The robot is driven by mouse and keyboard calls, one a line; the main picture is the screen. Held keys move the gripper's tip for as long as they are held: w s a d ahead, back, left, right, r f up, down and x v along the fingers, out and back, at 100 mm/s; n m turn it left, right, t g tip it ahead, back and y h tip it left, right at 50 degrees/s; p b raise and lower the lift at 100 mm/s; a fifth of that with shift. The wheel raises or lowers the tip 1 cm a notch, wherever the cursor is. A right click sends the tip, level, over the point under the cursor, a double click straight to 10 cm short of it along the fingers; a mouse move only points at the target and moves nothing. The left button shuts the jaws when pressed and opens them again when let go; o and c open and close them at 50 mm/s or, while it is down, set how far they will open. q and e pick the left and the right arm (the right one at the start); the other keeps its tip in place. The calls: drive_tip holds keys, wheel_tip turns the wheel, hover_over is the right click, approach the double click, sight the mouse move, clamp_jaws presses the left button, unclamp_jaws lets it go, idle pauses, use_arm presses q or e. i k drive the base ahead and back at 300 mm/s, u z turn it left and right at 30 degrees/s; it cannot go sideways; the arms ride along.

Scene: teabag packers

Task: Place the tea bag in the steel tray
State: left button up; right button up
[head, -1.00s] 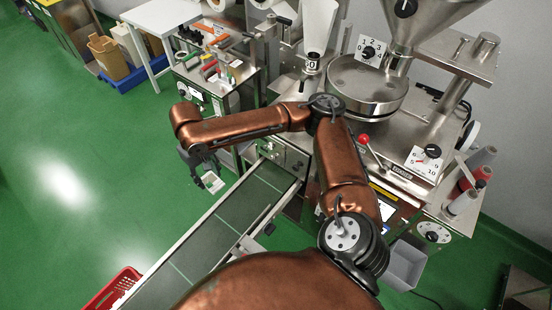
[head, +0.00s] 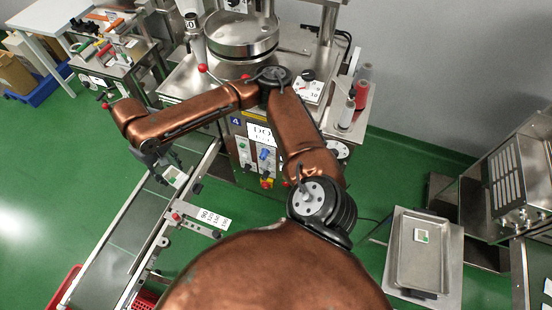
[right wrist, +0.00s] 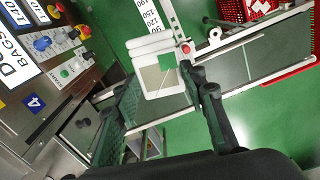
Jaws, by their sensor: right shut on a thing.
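My right gripper (head: 168,170) is shut on a small white tea bag (head: 174,178) with a green tag, held out over the conveyor area at the left of the head view. In the right wrist view the tea bag (right wrist: 152,80) sits between the two dark fingers of the gripper (right wrist: 166,84). The steel tray (head: 418,272) is at the lower right of the head view, far from the gripper. Another white tea bag (head: 421,236) with a green tag lies in it. My left gripper is not in view.
A conveyor (head: 130,235) runs from lower left toward the packing machine (head: 262,150). A red crate (right wrist: 238,10) is near the conveyor. A steel cabinet (head: 525,175) stands behind the tray at right. Green floor (head: 385,170) lies open between the machine and cabinet.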

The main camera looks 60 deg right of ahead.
sight(419, 270)
drive_tip(key=z, duration=0.05)
drive_tip(key=k, duration=0.55)
drive_tip(key=z, duration=2.15)
